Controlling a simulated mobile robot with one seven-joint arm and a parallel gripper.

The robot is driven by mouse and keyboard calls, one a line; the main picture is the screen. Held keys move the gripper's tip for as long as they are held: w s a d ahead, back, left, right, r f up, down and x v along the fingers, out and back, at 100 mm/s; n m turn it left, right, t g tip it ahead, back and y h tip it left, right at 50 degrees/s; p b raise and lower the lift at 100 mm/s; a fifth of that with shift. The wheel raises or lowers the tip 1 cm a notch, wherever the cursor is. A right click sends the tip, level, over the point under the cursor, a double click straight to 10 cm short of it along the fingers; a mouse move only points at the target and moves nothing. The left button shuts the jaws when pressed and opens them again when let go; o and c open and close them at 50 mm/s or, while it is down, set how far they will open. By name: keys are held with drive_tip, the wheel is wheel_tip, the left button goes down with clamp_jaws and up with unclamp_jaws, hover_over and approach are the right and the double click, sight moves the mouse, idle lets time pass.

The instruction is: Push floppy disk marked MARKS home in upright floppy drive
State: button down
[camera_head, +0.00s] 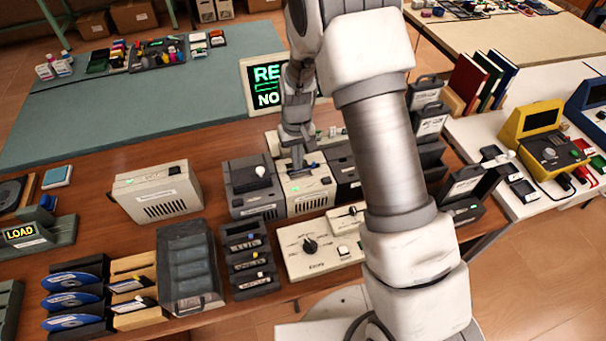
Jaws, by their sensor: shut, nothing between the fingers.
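My gripper (298,158) points down at the top of a beige upright box (306,198) with a vented front and a small green light on top. Its fingers are shut with nothing held between them. The tips are at or just above the box's top; I cannot tell whether they touch. The box appears to be the upright floppy drive, but its label is too small to read. I cannot make out the disk marked MARKS; a dark piece under the fingertips is too small to identify.
A grey box with a white knob (261,171) stands close on the left, and a dark box (343,170) on the right. A beige dial panel (312,248) lies in front. A lit screen (262,85) stands behind. My arm hides much of the right side.

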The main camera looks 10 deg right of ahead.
wheel_tip(320, 180, up, 7)
drive_tip(key=p, duration=0.4)
idle(0.4)
drive_tip(key=shift+r, duration=0.1)
drive_tip(key=s+d+r+m+t, duration=0.1)
drive_tip(key=s+d+r, duration=0.3)
drive_tip(key=r, duration=0.6)
drive_tip(key=s+d+r+t, duration=0.2)
drive_tip(key=s+r, duration=0.3)
drive_tip(key=r, duration=0.5)
drive_tip(key=s+d+r+t, duration=0.1)
drive_tip(key=s+d+r, duration=0.1)
drive_tip(key=s, duration=0.5)
drive_tip(key=s+d+r+m+t, duration=0.1)
drive_tip(key=s+r, duration=0.3)
drive_tip(key=s, duration=0.4)
drive_tip(key=shift+s+d+r+t, duration=0.2)
drive_tip(key=shift+d+r+t, duration=0.1)
drive_tip(key=shift+d, duration=0.15)
